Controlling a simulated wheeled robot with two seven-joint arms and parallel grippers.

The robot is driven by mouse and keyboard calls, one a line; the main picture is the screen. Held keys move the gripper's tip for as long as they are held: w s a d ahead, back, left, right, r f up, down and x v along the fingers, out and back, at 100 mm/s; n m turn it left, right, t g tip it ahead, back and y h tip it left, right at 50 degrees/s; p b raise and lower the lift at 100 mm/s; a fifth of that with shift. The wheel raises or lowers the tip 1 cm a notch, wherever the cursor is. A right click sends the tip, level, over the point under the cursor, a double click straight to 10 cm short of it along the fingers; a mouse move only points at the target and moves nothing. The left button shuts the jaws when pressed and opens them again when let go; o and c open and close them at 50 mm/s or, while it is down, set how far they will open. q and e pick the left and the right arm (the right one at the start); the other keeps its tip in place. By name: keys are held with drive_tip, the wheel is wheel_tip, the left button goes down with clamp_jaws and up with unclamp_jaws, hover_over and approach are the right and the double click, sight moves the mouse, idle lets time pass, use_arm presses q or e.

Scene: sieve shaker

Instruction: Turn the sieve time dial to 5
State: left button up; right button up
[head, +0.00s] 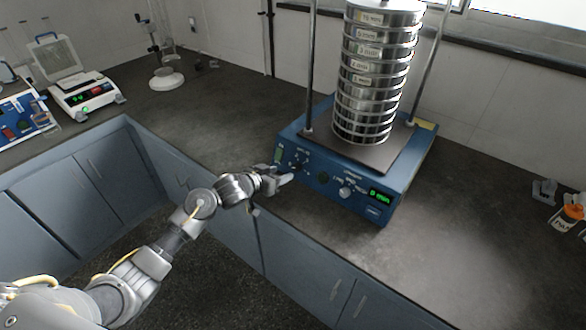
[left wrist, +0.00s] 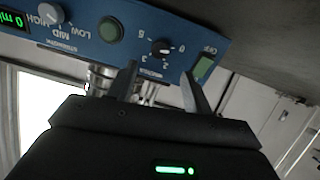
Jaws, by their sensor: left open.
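The blue sieve shaker (head: 407,200) stands on the dark counter with its control panel facing me. In the left wrist view, upside down, the black time dial (left wrist: 160,47) has numbers around it including 0, 2, 3 and 5. Its white mark seems to point toward the 0. The green display (head: 379,196) reads 0 min. My left gripper (head: 287,179) is open in front of the panel's left part. In the left wrist view its two fingertips (left wrist: 160,76) straddle the space just short of the dial, with nothing visible between them. My right gripper is not in view.
A tall sieve stack (head: 373,80) stands between two rods on the shaker. A balance (head: 88,95) stands far left. The counter right of the shaker is mostly clear.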

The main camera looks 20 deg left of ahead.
sight(296, 167)
use_arm(q)
drive_tip(key=x, duration=0.8)
drive_tip(key=shift+c, duration=0.3)
drive_tip(key=c, duration=0.9)
